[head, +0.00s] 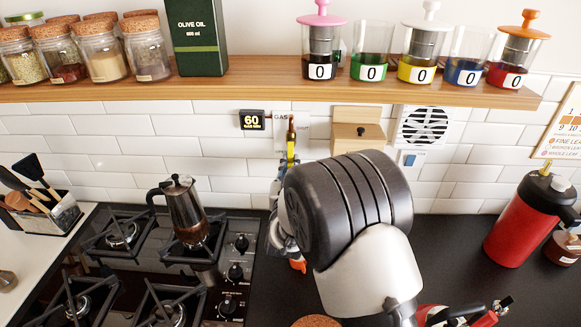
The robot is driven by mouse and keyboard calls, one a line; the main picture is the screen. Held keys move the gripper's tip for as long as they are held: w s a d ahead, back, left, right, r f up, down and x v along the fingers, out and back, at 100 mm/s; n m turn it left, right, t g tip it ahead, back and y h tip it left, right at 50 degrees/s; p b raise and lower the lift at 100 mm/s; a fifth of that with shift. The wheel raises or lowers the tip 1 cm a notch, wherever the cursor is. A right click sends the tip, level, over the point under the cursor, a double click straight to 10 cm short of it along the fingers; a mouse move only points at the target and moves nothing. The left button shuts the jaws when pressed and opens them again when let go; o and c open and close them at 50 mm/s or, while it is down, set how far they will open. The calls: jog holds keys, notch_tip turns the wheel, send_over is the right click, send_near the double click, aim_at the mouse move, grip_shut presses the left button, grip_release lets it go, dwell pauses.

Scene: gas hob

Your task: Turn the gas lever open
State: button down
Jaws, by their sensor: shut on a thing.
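The gas lever (291,146) is a narrow yellow handle below a brass-coloured fitting on the tiled wall, beside a small "GAS" label (280,118). It looks roughly upright. My gripper (287,167) reaches up to the lever's lower end from below and is shut on it. My large dark wrist and pale arm link cover much of the space to the right and hide part of the gripper. The exact finger contact is too small to make out.
The gas hob (150,262) with a moka pot (184,212) stands left of my arm. A wooden shelf (270,78) with jars and numbered cups runs above. A small wooden box (357,138) is right of the lever. A red flask (522,222) stands far right.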

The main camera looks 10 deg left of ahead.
jog(key=c, duration=1.6)
grip_release()
jog(key=shift+o, duration=0.2)
jog(key=s+d, duration=0.2)
jog(key=s, duration=0.9)
jog(key=shift+s+d, duration=0.2)
jog(key=shift+s, duration=0.2)
